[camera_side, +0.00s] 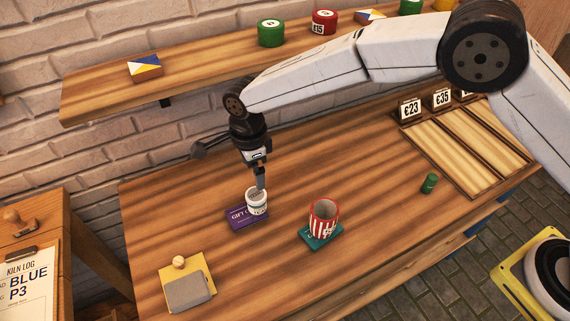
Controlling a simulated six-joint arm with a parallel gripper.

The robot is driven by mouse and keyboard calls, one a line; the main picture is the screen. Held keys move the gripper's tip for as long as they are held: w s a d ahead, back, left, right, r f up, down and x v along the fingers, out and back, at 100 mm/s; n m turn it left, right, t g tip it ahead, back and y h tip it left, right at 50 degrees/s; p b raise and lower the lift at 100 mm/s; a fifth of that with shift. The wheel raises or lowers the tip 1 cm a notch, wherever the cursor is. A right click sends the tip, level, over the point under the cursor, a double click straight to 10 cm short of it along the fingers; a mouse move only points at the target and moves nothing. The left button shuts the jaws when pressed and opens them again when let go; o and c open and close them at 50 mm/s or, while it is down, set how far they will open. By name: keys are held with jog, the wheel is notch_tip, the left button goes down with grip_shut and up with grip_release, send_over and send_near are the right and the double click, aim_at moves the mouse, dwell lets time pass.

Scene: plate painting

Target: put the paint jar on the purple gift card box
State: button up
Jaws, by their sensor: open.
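A small white paint jar (257,207) with a printed label stands upright over the right part of the purple gift card box (236,217). The purple box lies flat on the wooden table, and the jar hides part of it. My gripper (260,184) points down right at the jar's top, with its fingertips at the jar's rim. The fingers are open. I cannot tell from this view whether a finger touches the jar.
A red-and-white striped cup (322,217) stands on a teal box (313,240) to the right. A small green jar (429,183) and a divided tray with price signs (462,147) are farther right. A yellow card with a grey cloth (187,290) lies front left. A shelf (200,72) runs behind.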

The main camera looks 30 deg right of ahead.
jog(key=shift+d, duration=0.1)
dwell(0.3)
jog(key=s+d+r+n+t, duration=0.1)
jog(key=s+d+r+n, duration=0.2)
jog(key=d, duration=0.6)
jog(key=d+r+n, duration=0.3)
jog(key=d+n, duration=0.2)
jog(key=d, duration=0.4)
jog(key=s+d+n+t, duration=0.1)
jog(key=s+d+n, duration=0.9)
jog(key=s+d, duration=0.4)
jog(key=shift+s+d+r+t, duration=0.15)
jog(key=shift+s+r+t, duration=0.15)
jog(key=shift+s, duration=0.65)
